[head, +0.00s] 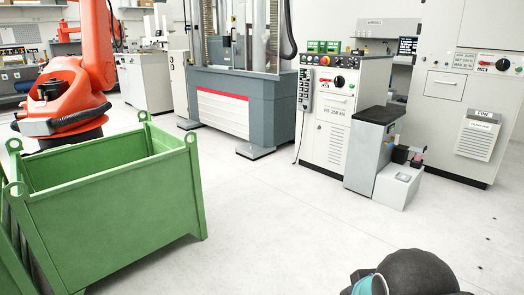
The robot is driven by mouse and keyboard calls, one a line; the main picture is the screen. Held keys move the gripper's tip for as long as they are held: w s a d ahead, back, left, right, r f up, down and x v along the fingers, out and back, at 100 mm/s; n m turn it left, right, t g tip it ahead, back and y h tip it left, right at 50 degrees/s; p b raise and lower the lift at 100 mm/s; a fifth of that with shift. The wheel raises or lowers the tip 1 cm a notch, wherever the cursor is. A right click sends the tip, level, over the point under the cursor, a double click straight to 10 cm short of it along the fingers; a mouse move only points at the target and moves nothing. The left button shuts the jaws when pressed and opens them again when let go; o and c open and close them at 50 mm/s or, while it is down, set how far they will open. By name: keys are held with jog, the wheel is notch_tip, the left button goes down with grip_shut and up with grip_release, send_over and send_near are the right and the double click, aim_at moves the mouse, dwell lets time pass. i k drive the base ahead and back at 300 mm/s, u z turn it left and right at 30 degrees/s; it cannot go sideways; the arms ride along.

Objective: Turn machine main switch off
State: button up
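A white control cabinet (328,125) labelled for 250 kN stands right of the testing machine (240,100). Its front has a round black knob (340,81) near the top and a small red part (325,60) above. A larger white cabinet (445,90) at the far right carries another dark knob with red (502,64). I cannot tell which of these is the main switch, nor its setting. Part of my arm, dark with a teal cap, shows at the bottom right. My gripper is not in view.
A green metal bin (120,205) fills the left front, with an orange robot arm (75,80) behind it. A grey pedestal (371,150) and low light box (398,185) stand in front of the cabinets. The middle floor (270,220) is clear.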

aim_at(338, 81)
jog(key=u, duration=0.2)
jog(key=i, duration=2.3)
jog(key=z, duration=0.65)
jog(key=i, duration=1.75)
jog(key=z, duration=0.5)
